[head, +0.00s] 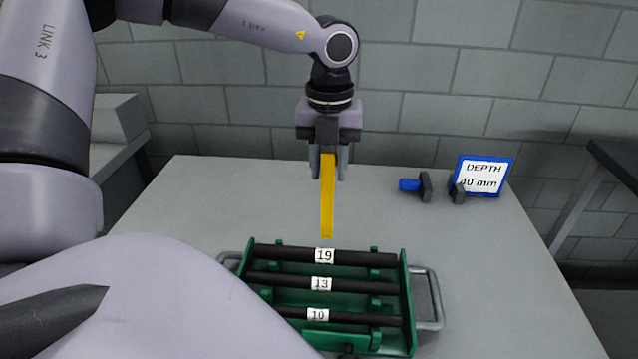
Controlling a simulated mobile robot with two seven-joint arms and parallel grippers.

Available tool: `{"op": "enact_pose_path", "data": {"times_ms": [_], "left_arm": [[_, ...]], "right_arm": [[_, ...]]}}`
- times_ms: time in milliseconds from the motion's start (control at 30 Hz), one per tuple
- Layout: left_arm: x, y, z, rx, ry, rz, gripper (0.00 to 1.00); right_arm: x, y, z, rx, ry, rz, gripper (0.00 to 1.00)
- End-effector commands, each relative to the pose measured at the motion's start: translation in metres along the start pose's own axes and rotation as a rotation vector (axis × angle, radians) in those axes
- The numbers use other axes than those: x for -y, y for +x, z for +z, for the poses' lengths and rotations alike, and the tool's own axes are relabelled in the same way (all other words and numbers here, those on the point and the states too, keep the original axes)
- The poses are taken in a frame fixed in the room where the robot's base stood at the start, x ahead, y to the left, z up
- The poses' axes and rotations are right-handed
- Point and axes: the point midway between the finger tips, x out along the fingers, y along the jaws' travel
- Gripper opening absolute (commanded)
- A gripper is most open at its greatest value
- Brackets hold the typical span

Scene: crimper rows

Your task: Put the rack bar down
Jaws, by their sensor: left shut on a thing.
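My left gripper (328,172) points down over the table, shut on the yellow rack bar (327,205). The bar is plain, long and narrow. It extends from between the fingers toward the green rack; its lower end appears just behind the rack's back edge in the picture. I cannot tell the gap between bar and table. The green rack (409,300) has metal side handles and holds three black rods labelled 19 (365,258), 13 (365,286) and 10 (365,318), back to front. My right gripper is not in view.
The grey table (230,200) is clear left of the bar and right of the rack. At its back right stand a small blue and dark grey device (425,186) and a blue-framed sign (483,172) reading DEPTH 40 mm. A block wall (440,60) rises behind.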

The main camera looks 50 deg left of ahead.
Motion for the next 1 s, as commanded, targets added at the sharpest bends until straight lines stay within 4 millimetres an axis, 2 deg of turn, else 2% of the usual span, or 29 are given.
{"op": "enact_pose_path", "data": {"times_ms": [33,800,1000], "left_arm": [[-0.001,0.005,-0.006,-0.007,0.002,0.004,0.18],[0.0,0.003,-0.059,-0.004,0.002,0.002,0.17],[0.0,0.002,-0.066,-0.004,-0.001,0.002,0.17]], "right_arm": [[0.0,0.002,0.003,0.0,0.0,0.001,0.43],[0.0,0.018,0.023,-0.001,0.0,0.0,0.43],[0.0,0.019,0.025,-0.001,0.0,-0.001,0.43]]}}
